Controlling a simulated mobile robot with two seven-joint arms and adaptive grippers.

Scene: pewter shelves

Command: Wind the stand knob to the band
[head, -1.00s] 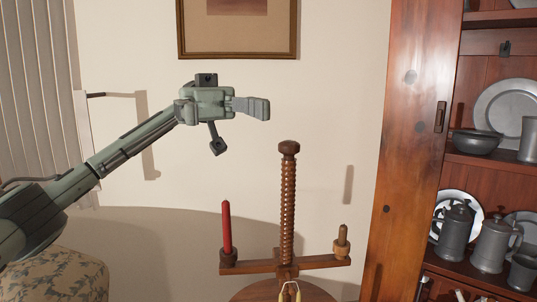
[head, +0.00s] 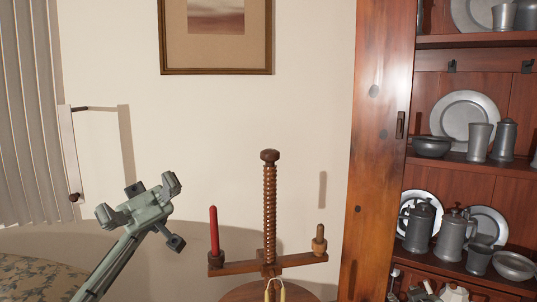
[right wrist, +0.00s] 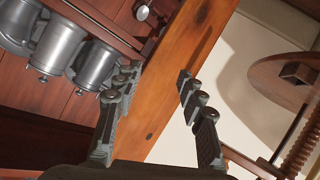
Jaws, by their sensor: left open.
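The wooden stand has a tall threaded post (head: 270,205) topped by a dark knob (head: 270,156). Its crossbar (head: 290,261) carries a red candle (head: 214,230) on the left and a short wooden peg-like piece (head: 319,238) on the right. I cannot make out a distinct band. My left gripper (head: 138,197) is open and empty, left of the stand and lower than the knob, clear of it. My right gripper (right wrist: 158,76) is open and empty in the right wrist view; part of the threaded post (right wrist: 301,150) shows at that view's right edge.
A wooden cupboard (head: 372,150) with pewter plates, tankards and bowls (head: 432,147) stands on the right. A framed picture (head: 216,71) hangs on the pale wall behind. A patterned upholstered piece (head: 35,278) is at lower left. The wall area between left gripper and stand is clear.

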